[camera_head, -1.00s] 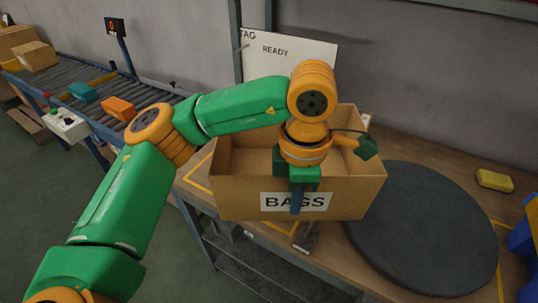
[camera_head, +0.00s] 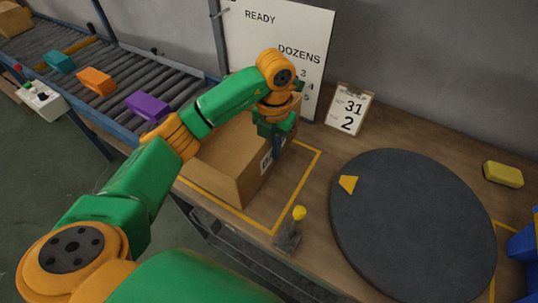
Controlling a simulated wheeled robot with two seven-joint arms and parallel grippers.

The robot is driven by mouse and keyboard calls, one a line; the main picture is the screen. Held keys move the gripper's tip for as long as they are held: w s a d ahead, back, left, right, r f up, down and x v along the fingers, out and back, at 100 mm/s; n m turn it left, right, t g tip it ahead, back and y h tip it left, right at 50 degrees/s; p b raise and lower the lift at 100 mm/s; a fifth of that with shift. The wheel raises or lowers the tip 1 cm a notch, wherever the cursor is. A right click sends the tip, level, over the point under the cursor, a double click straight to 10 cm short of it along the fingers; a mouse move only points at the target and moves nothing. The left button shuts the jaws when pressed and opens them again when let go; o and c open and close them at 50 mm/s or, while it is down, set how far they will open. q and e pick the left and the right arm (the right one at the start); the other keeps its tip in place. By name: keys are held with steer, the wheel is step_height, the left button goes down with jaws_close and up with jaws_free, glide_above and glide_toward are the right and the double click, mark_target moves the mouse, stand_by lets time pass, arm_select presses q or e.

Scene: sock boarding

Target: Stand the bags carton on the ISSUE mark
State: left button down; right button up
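The bags carton (camera_head: 222,164) is an open brown box at the centre left of the head view. Its labelled side faces right, and the lettering is mostly hidden. The carton is over a yellow outlined area (camera_head: 297,196) on the table; I cannot tell whether its base touches the wood. No ISSUE lettering is readable. My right gripper is not in view.
A dark round turntable (camera_head: 413,225) with a yellow marker fills the table's right side. A small post with a yellow knob (camera_head: 298,213) stands near the front edge. A number card (camera_head: 347,108) and white board (camera_head: 310,40) stand behind. A conveyor (camera_head: 110,80) runs left.

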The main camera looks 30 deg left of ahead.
arm_select(q)
steer(key=f, duration=0.1)
steer(key=a+f+p, duration=0.1)
steer(key=f, duration=0.1)
steer(key=shift+w+f+p, duration=0.15)
steer(key=shift+f+p, duration=0.05)
steer(key=shift+p, duration=0.1)
steer(key=shift+f, duration=0.4)
steer(key=shift+w+f, duration=0.1)
steer(key=shift+f, duration=0.1)
steer(key=c, duration=1)
jaws_free()
steer(key=shift+c, duration=0.2)
